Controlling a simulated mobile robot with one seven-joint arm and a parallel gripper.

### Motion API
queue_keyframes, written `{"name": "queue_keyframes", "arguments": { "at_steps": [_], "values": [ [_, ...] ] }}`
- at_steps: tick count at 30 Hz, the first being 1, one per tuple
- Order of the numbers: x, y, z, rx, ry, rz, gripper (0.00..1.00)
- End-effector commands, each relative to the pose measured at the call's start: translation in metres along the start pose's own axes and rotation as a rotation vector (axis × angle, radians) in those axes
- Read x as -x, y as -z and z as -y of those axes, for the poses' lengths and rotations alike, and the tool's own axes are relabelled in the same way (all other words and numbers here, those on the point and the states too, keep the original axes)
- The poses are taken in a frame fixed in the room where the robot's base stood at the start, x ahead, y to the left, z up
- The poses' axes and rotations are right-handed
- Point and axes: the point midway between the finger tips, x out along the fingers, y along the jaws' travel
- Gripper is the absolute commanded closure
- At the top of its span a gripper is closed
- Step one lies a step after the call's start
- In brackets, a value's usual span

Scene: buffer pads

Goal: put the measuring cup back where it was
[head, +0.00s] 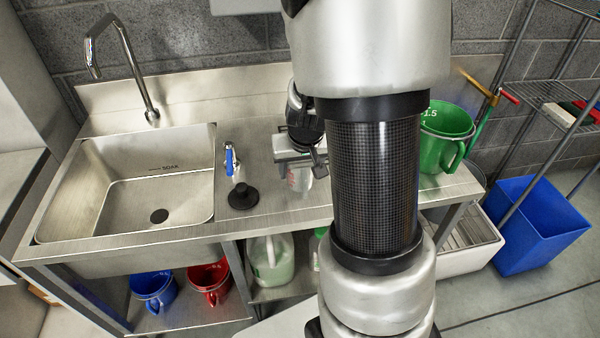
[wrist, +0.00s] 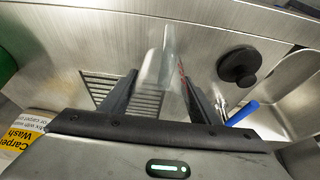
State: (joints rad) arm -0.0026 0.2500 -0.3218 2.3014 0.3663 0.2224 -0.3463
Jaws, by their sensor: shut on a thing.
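The measuring cup is clear, with red markings. It shows between my fingers in the wrist view (wrist: 166,66) and partly below my gripper in the head view (head: 299,179). My gripper (wrist: 160,92) is shut on the cup, one finger on each side. In the head view my gripper (head: 303,160) is over the steel counter (head: 275,213), right of the sink, and my arm hides part of the area. I cannot tell whether the cup's base touches the counter.
A slotted grate (wrist: 100,88) lies beside the cup. A green bucket (head: 446,133) stands right of my arm. A yellow-labelled container (wrist: 22,130) shows lower left in the wrist view.

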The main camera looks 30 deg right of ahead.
Motion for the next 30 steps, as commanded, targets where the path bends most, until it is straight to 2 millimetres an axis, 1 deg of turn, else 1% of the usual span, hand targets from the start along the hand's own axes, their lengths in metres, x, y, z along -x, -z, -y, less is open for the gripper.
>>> {"name": "queue_keyframes", "arguments": {
  "at_steps": [1, 6, 12, 15, 17, 19, 24, 27, 30],
  "values": [
    [0.017, 0.008, 0.001, 0.002, 0.002, -0.004, 0.7],
    [0.047, 0.02, 0.001, 0.002, 0.002, -0.003, 0.7],
    [0.071, 0.029, -0.001, 0.0, -0.001, 0.001, 0.7],
    [0.074, 0.03, -0.001, 0.002, -0.001, 0.004, 0.7],
    [0.073, 0.03, -0.001, 0.004, 0.0, 0.003, 0.7],
    [0.067, 0.027, 0.0, 0.006, 0.002, 0.004, 0.7],
    [0.034, 0.013, 0.001, 0.007, 0.003, 0.005, 0.7],
    [0.02, 0.007, 0.001, 0.007, 0.004, 0.004, 0.7],
    [0.012, 0.004, 0.001, 0.008, 0.003, 0.002, 0.7]
  ]
}}
